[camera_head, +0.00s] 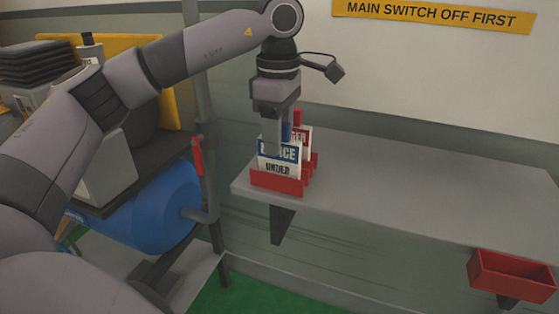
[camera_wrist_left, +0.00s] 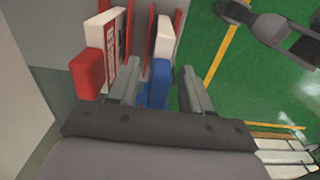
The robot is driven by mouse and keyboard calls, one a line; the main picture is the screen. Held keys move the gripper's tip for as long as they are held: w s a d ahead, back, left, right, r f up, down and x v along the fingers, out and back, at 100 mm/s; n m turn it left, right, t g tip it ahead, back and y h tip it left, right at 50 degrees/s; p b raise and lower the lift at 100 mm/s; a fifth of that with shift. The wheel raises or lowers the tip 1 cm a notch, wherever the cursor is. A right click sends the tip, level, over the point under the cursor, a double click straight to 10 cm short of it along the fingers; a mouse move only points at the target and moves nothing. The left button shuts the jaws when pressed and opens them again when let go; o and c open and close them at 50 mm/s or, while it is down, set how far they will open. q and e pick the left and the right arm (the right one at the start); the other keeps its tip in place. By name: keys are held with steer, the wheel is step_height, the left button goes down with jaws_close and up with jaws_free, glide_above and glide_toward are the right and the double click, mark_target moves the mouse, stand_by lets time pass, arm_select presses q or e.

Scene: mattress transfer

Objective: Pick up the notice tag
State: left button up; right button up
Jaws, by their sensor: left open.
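The notice tag (camera_head: 279,160) is a white card with a blue top, upright in the front of a small red rack (camera_head: 276,181) on the shelf. In the left wrist view its blue end (camera_wrist_left: 159,92) and white edge (camera_wrist_left: 165,42) lie between my left fingers. My left gripper (camera_head: 284,139) points down over the rack, open. In the wrist view (camera_wrist_left: 158,88) one finger is between the two tags and the other is on the notice tag's outer side. The fingers partly hide the tag's face. My right gripper is not in view.
A red-and-white danger tag (camera_head: 303,140) stands close behind the notice tag; its red end (camera_wrist_left: 88,76) is beside my left finger. The grey shelf (camera_head: 420,185) is bare to the right. A red bin (camera_head: 512,277) is lower right. A blue cylinder (camera_head: 150,208) is left.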

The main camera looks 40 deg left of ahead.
mark_target(288, 164)
arm_select(q)
step_height(288, 164, down, 3)
steer(key=shift+f, duration=0.15)
steer(key=shift+w, duration=0.1)
steer(key=shift+c, duration=0.3)
jaws_close()
